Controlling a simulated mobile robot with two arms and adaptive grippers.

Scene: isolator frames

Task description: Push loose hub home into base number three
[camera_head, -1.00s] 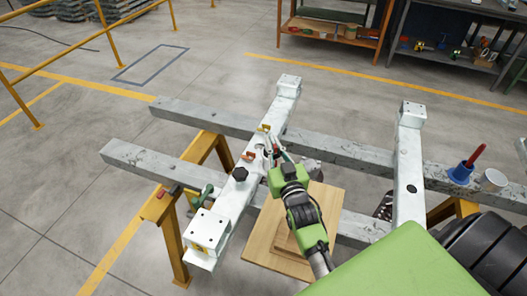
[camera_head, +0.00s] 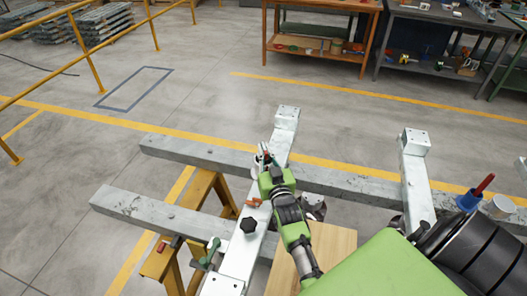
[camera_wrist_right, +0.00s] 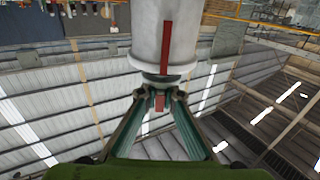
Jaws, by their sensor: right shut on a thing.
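My right gripper (camera_head: 265,160) is over the far part of the left white beam (camera_head: 284,140). Its fingers are shut, with a small red-marked part between the tips. In the right wrist view, a pale grey cylinder (camera_wrist_right: 148,30) with a red stripe and a flange lies directly beyond the fingertips (camera_wrist_right: 160,98). I take it as the hub; its seat is hidden. A black knob (camera_head: 249,225) and a small orange-brown part (camera_head: 254,202) sit on the same beam, nearer me. No base numbers are readable. My left gripper is not in view.
Two grey rails (camera_head: 200,152) carry the beams on a yellow trestle (camera_head: 200,190). A second white beam (camera_head: 414,180) stands right, with a blue holder (camera_head: 468,201) and a white cup (camera_head: 499,206) beyond. A wooden board (camera_head: 330,248) lies below.

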